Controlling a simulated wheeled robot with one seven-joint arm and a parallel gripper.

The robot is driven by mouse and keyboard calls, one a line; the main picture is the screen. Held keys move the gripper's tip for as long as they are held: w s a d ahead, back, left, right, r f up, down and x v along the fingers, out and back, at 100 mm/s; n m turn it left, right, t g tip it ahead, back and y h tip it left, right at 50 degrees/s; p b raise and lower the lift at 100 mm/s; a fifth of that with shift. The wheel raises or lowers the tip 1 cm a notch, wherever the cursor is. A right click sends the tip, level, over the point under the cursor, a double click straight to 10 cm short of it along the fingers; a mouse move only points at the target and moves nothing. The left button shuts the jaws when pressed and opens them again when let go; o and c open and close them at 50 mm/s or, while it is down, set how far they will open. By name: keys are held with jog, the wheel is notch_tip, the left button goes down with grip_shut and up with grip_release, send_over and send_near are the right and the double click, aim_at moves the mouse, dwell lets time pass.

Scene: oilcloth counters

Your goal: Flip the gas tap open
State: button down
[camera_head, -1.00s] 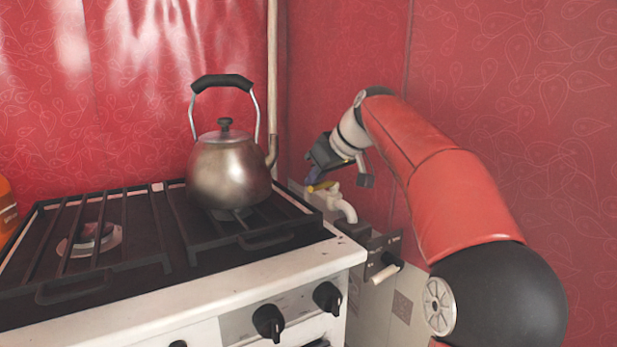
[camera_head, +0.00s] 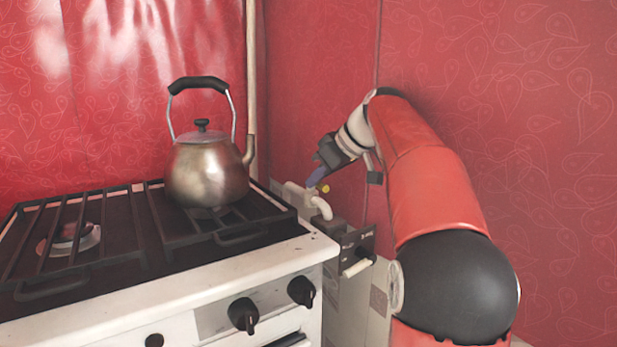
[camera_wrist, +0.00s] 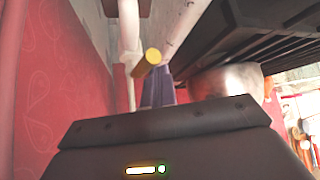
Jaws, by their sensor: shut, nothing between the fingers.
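The gas tap has a yellow handle (camera_head: 324,188) and sits on a pale pipe fitting (camera_head: 322,207) behind the stove's right back corner. In the head view only a small yellow end of the handle shows, beside my fingertips. My gripper (camera_head: 317,178) is shut and empty, its bluish fingers pointing down at the handle.
A metal kettle (camera_head: 207,172) stands on the stove grate (camera_head: 110,240), left of my gripper. A dark panel with a pale lever (camera_head: 357,267) is below the fitting. Red patterned walls close in behind and to the right. A vertical pipe (camera_head: 250,80) runs up the back corner.

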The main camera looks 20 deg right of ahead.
jog(key=shift+d, duration=0.8)
dwell(0.4)
jog(key=shift+a, duration=0.1)
